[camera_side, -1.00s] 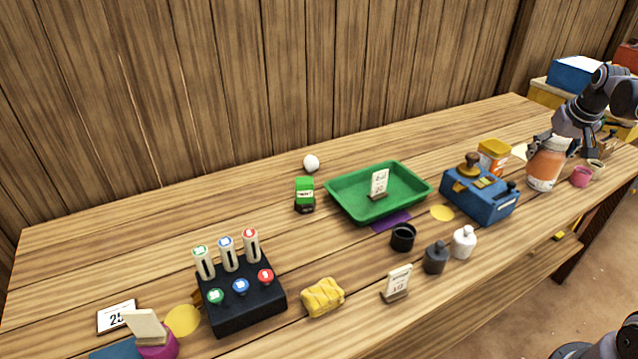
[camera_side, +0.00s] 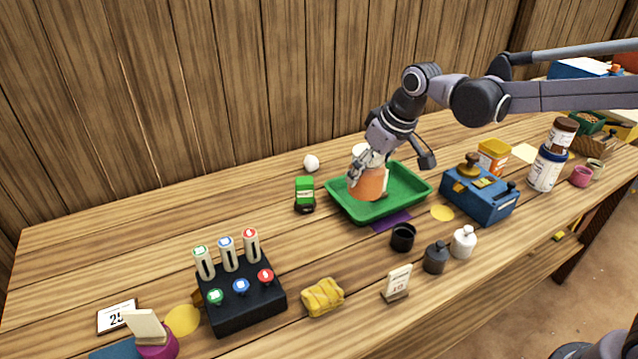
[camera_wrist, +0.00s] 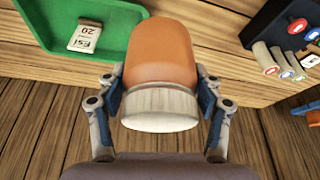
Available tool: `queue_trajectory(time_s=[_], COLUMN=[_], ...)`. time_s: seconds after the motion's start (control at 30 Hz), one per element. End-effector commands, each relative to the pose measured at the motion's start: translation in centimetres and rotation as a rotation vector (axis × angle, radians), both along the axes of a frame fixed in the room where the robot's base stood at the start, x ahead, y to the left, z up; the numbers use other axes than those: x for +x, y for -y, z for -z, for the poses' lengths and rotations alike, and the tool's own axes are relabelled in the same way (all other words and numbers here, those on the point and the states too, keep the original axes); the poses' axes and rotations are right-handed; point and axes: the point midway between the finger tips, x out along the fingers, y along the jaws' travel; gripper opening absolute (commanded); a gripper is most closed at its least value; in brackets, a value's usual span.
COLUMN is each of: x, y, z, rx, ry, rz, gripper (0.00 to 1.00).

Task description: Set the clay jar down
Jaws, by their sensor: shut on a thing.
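The clay jar (camera_side: 368,183) is orange-brown with a pale lid. My gripper (camera_side: 368,160) is shut on it near the lid, and the jar looks tilted slightly in the side view. There it overlaps the left part of the green tray (camera_side: 408,202). In the wrist view the jar (camera_wrist: 160,55) lies between the two fingers of my gripper (camera_wrist: 160,103), beside the green tray (camera_wrist: 98,60). Whether the jar's base touches anything cannot be told.
A small price card (camera_wrist: 85,35) stands in the tray. A green box (camera_side: 305,194) and a white ball (camera_side: 311,163) are left of the tray. A blue device (camera_side: 480,193) and a dark cup (camera_side: 402,237) are to its right and front.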

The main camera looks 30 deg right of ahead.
Motion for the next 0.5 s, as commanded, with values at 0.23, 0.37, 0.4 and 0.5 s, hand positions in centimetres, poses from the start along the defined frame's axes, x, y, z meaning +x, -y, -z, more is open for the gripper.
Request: queue_trajectory(time_s=[0.23,0.37,0.4,0.5], x=[-2.8,-5.1,-5.8,-7.6], y=[-11.8,-17.2,-18.6,-21.5], z=[0.0,0.0,0.0,0.0], rx=[0.001,0.0,0.001,0.001], ry=[0.001,0.001,0.001,0.001], rz=[-0.228,-0.336,-0.365,-0.428], gripper=[0.25,0.25,0.25,0.25])
